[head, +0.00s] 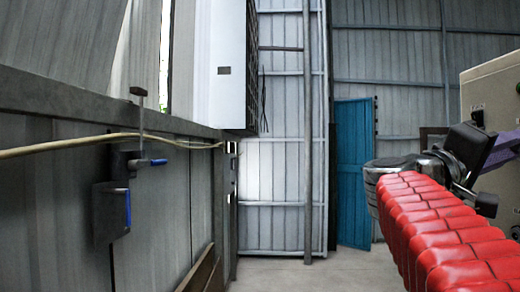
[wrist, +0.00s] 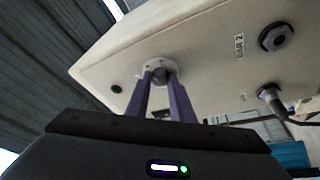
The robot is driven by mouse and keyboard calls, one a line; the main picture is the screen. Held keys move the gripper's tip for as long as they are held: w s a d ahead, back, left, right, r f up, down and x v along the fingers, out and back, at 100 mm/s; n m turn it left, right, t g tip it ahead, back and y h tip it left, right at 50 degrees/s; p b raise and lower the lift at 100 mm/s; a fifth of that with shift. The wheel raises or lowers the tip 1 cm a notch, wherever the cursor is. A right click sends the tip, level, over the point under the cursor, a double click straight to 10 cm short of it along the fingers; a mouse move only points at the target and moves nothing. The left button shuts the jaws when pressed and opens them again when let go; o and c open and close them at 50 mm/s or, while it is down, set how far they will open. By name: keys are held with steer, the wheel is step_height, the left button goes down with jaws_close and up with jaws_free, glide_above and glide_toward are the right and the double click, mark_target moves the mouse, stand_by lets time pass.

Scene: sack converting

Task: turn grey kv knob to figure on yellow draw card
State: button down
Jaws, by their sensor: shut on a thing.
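A beige control box (wrist: 215,60) fills the upper part of the wrist view; its edge also shows at the right of the head view (head: 492,82). A dark grey knob (wrist: 160,74) sits on a pale round dial on its face. My gripper (wrist: 161,82) has two purple fingers, one on each side of the knob, and is shut on it. The dial's figures are too small to read. I cannot make out a yellow draw card in either view.
A round black fitting (wrist: 276,37) and a plugged-in cable (wrist: 270,94) are to the right of the knob, and a green button (wrist: 116,89) is to the left. A blue door (head: 354,172) stands at the back. Floor (head: 300,272) is clear before it.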

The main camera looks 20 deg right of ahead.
steer(key=shift+n+y, duration=0.3)
steer(key=shift+n, duration=0.7)
steer(key=c, duration=1.5)
jaws_free()
steer(key=shift+c, duration=0.2)
steer(key=v, duration=1.4)
steer(key=shift+s, duration=0.2)
